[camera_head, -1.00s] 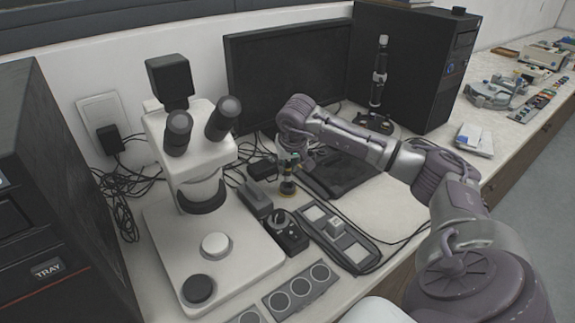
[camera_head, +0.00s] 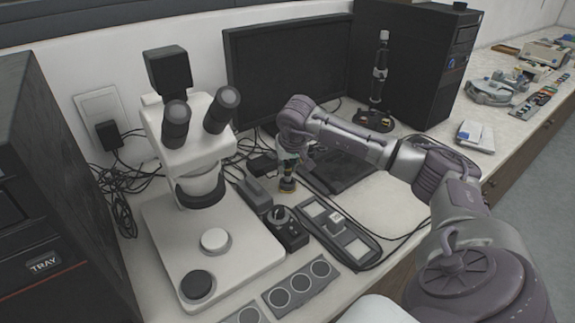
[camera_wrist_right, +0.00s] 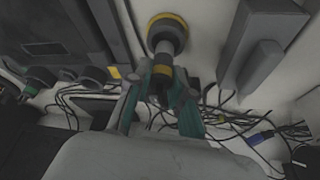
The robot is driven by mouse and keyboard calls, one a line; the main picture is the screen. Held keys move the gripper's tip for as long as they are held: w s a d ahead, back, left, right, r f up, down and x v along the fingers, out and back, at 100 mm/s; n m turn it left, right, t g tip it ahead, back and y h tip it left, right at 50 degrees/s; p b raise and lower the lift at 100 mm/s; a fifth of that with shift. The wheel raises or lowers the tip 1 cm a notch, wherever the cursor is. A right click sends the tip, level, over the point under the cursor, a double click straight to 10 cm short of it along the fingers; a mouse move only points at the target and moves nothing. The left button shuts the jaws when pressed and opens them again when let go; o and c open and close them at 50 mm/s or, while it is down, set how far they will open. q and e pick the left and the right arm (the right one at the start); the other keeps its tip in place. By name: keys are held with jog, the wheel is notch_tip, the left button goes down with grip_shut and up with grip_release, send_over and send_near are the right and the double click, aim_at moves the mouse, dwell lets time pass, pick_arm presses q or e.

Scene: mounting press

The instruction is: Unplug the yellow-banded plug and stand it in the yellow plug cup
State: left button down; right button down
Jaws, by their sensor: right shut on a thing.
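My right gripper (camera_head: 289,163) points down beside the microscope, in front of the monitor. In the right wrist view, its teal fingers (camera_wrist_right: 163,88) are shut on the yellow-banded plug (camera_wrist_right: 161,69), with a yellow band close to the fingertips. A grey, round, yellow-ringed piece (camera_wrist_right: 168,24), which looks like the yellow plug cup, lies in line with the plug just beyond the fingertips. In the head view this piece (camera_head: 287,185) is small, directly under the gripper. I cannot tell how deep the plug sits in it. My left gripper is not in view.
The microscope (camera_head: 214,240) stands close on the left. A grey block (camera_head: 254,193) and a black knob box (camera_head: 288,232) are near the gripper. A long tray with pale squares (camera_head: 337,232) lies in front. Loose cables (camera_head: 125,190) tangle at the wall.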

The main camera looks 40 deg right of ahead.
jog(key=shift+f+b, duration=0.65)
jog(key=shift+f, duration=0.4)
jog(key=shift+f, duration=0.25)
jog(key=c, duration=0.9)
grip_release()
jog(key=shift+c, duration=0.2)
jog(key=shift+o, duration=0.3)
jog(key=o, duration=0.5)
notch_tip(320, 180, up, 8)
jog(key=p, duration=0.5)
jog(key=shift+f, duration=0.2)
